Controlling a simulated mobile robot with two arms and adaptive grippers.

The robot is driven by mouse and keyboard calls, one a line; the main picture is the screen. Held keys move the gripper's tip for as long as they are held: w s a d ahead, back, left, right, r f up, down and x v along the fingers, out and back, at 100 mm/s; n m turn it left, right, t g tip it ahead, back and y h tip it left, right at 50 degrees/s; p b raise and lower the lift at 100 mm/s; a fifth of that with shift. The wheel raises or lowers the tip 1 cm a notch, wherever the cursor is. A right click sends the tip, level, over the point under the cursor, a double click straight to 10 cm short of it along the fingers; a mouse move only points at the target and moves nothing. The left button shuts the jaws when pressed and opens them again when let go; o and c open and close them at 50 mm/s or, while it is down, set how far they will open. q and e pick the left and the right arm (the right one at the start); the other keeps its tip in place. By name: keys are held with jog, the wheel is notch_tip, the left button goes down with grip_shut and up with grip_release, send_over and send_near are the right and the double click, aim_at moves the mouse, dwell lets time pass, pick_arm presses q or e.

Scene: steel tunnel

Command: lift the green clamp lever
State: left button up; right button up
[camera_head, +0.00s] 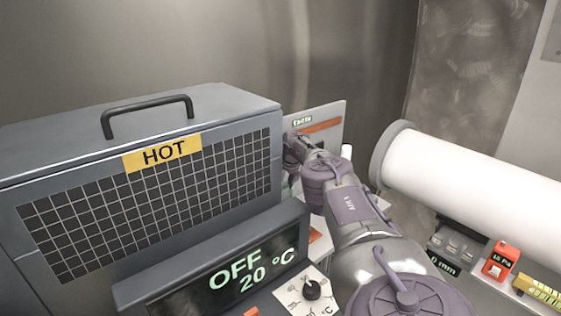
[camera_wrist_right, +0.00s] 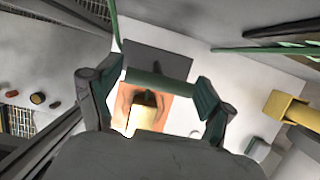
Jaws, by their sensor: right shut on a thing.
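A green bar, the clamp lever (camera_wrist_right: 172,88), lies crosswise between the fingers of my right gripper (camera_wrist_right: 152,84) in the right wrist view. The gripper is shut on it. A dark grey plate (camera_wrist_right: 155,60) is just above the bar, and a brass-coloured block (camera_wrist_right: 146,113) on an orange patch is below it. In the head view my right arm reaches in from the lower right. Its gripper (camera_head: 291,145) is partly hidden behind the grey box's right edge, and I cannot see the lever there. My left gripper is not in view.
A grey box marked HOT (camera_head: 160,155) with a top handle stands close left of my right arm. A display reading OFF 20 °C (camera_head: 240,272) is in front of it. A white cylinder (camera_head: 480,190) lies to the right. A yellow part (camera_wrist_right: 288,108) shows at right in the wrist view.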

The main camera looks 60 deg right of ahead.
jog(key=o, duration=1.6)
jog(key=shift+c, duration=0.2)
jog(key=v, duration=1.1)
jog(key=shift+s+r, duration=0.15)
jog(key=shift+r, duration=0.25)
